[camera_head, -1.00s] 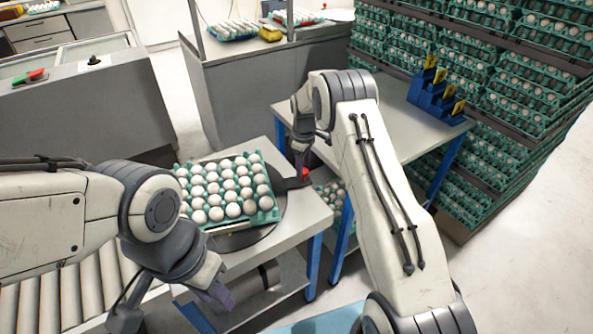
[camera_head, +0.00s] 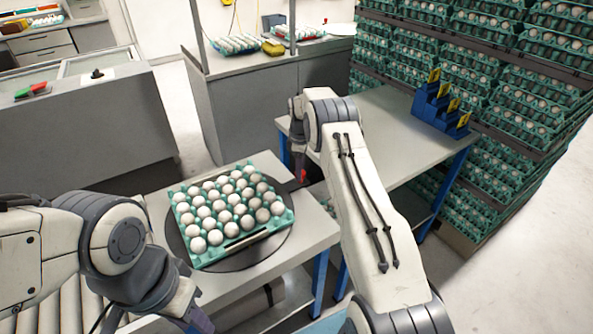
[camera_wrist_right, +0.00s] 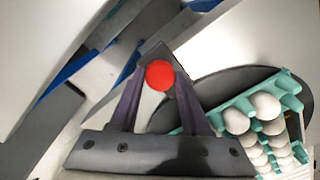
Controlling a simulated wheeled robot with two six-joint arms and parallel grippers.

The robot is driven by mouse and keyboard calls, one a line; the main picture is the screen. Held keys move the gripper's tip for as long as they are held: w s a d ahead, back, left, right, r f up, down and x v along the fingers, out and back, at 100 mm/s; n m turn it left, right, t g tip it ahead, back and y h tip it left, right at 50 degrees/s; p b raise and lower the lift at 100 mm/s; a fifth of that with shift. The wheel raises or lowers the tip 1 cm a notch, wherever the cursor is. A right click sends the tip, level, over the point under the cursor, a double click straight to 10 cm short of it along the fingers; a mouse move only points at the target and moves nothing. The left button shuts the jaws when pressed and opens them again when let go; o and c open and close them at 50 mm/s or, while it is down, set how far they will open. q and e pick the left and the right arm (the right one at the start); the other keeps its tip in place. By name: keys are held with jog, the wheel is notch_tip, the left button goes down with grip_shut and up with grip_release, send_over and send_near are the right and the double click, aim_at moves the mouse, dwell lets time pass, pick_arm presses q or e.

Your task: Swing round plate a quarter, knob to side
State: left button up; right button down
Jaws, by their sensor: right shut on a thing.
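The dark round plate (camera_head: 275,252) lies on the grey table and carries a teal egg tray (camera_head: 287,226) with white eggs, turned at an angle to the table edges. A dark tab on the plate's far right side leads to the red knob (camera_wrist_right: 160,75). My right gripper (camera_head: 301,175) is shut on the knob, with a finger on either side of it in the right wrist view (camera_wrist_right: 155,92). In the head view the knob is mostly hidden. My left gripper (camera_head: 197,322) is low at the left, apart from the tray; its fingertips are partly cut off.
A grey side table (camera_head: 384,128) with blue stepped holders (camera_head: 440,108) stands right of the plate's table (camera_head: 318,236). Tall stacks of egg trays (camera_head: 525,120) fill the right. A roller conveyor (camera_head: 75,292) lies at lower left.

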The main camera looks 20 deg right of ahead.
jog(key=shift+w+a+r, duration=0.1)
jog(key=shift+w+r, duration=0.05)
jog(key=shift+w, duration=0.2)
jog(key=shift+c, duration=2.4)
grip_release()
jog(key=shift+o, duration=0.6)
jog(key=shift+s, duration=0.1)
notch_tip(320, 180, up, 10)
jog(key=shift+r+b, duration=0.2)
jog(key=shift+b, duration=0.15)
